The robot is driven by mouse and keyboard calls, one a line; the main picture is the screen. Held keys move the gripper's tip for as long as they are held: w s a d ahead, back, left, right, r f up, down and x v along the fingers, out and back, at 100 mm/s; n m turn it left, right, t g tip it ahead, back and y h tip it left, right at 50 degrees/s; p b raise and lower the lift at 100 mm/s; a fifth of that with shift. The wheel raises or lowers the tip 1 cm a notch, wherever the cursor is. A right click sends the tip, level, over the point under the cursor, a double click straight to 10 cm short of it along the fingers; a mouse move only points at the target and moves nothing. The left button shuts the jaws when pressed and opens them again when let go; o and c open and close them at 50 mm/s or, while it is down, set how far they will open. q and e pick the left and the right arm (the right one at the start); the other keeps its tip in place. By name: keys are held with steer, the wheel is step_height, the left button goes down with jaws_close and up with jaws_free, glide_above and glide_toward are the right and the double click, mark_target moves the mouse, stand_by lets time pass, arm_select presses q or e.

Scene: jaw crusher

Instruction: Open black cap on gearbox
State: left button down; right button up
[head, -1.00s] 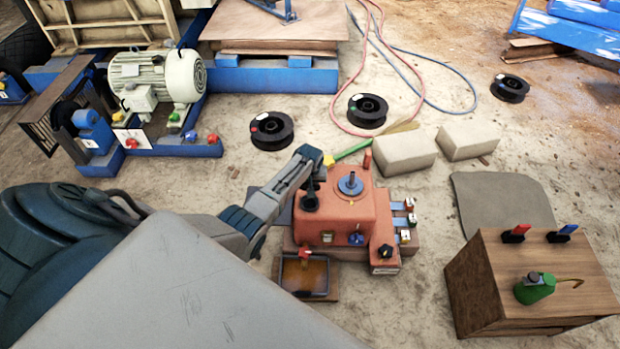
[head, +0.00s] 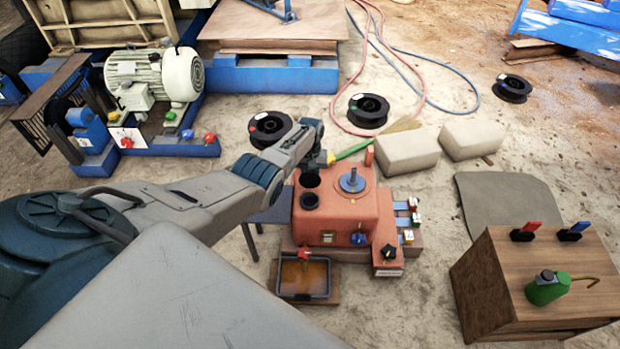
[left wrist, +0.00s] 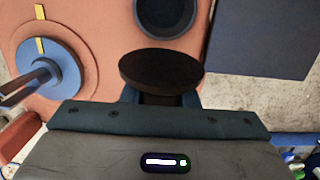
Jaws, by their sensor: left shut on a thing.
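The orange gearbox (head: 348,222) stands on the ground in the middle of the head view. The black cap shows as a dark round disc (left wrist: 160,70) between the fingers of my left gripper (left wrist: 160,95) in the left wrist view. In the head view the cap (head: 310,178) is small and dark, just below my left gripper (head: 312,170). My left gripper is shut on the cap, which is apart from the dark round opening (head: 310,201) in the gearbox top. The opening also shows in the left wrist view (left wrist: 170,14). My right gripper is not in view.
A blue disc with a post (head: 352,180) stands on the gearbox top. An oil tray (head: 304,277) sits at its front left. A wooden box with a green oil can (head: 547,289) stands at the right. Pale blocks (head: 408,151) lie behind.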

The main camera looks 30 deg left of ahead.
arm_select(q)
steer(key=shift+w, duration=0.1)
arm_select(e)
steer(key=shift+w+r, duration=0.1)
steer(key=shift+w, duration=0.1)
arm_select(q)
steer(key=c, duration=1.1)
jaws_free()
steer(key=shift+w+a+r+p, duration=0.2)
steer(key=shift+r+p, duration=0.55)
steer(key=shift+r, duration=1)
steer(key=shift+w+a+r+p, duration=0.15)
steer(key=shift+r+p, duration=0.6)
steer(key=shift+r, duration=1.05)
steer(key=shift+w+a+r+p, duration=0.1)
steer(key=shift+w+r+p, duration=0.15)
steer(key=shift+r+p, duration=1)
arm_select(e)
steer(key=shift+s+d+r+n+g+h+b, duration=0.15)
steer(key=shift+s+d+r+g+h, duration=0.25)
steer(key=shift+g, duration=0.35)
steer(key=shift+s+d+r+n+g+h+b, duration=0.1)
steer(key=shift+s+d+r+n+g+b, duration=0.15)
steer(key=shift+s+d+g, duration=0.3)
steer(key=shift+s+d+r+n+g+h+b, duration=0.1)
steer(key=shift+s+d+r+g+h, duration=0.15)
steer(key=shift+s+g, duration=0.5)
